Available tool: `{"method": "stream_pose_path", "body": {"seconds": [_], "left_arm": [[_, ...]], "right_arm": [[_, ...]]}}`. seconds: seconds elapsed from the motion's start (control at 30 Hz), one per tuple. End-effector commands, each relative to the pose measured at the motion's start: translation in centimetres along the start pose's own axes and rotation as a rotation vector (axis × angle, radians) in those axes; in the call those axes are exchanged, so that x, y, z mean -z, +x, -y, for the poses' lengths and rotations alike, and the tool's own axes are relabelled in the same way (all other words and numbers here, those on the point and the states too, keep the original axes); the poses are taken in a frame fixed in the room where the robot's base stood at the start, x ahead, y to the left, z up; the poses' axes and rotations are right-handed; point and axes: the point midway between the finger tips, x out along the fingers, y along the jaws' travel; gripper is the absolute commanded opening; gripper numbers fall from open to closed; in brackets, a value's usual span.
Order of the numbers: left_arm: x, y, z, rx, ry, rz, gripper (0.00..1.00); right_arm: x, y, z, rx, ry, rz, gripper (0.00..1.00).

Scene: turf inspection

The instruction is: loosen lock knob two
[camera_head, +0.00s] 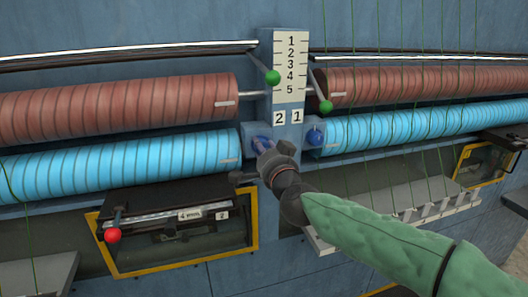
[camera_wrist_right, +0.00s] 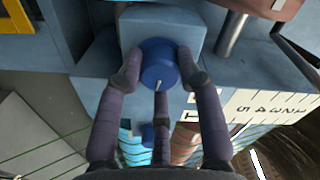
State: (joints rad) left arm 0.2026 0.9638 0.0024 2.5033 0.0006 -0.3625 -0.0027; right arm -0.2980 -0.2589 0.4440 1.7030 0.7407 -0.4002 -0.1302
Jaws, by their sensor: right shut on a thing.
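Lock knob two (camera_wrist_right: 158,60) is a round blue knob with a white mark, on a blue-grey block left of the "2" label (camera_head: 280,118). My right gripper (camera_head: 262,145) reaches it from the lower right in the head view and hides most of it there. In the wrist view the fingers of my right gripper (camera_wrist_right: 158,72) are closed around the knob, one on each side and one at its near side. Another blue knob (camera_head: 315,137) sits below the "1" label (camera_head: 297,116), apart from the gripper. My left gripper is out of view.
Brown rollers (camera_head: 120,110) and cyan rollers (camera_head: 120,167) flank the numbered scale (camera_head: 290,65). Two green-ended levers (camera_head: 273,77) stand beside the scale. A yellow-framed opening with a red-ended lever (camera_head: 112,235) is at lower left. A pale slotted ledge (camera_head: 420,205) lies right, behind my arm.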

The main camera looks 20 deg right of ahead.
Motion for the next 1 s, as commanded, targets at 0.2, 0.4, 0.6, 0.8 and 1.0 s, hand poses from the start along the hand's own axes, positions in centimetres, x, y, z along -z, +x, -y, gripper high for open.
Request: {"method": "stream_pose_path", "body": {"seconds": [0.2,0.4,0.6,0.8,1.0], "left_arm": [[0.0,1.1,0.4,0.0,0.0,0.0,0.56],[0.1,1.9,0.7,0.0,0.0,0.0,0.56],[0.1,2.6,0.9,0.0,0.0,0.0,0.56],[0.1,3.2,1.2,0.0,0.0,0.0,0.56],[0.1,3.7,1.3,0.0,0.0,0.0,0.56]], "right_arm": [[0.4,-0.1,0.3,0.008,0.206,-0.009,0.04],[0.5,-0.1,0.3,0.01,0.396,-0.009,0.04],[0.5,-0.1,0.4,0.012,0.579,-0.007,0.04],[0.6,-0.1,0.5,0.013,0.734,-0.007,0.04],[0.7,-0.1,0.5,0.013,0.846,-0.007,0.04]]}}
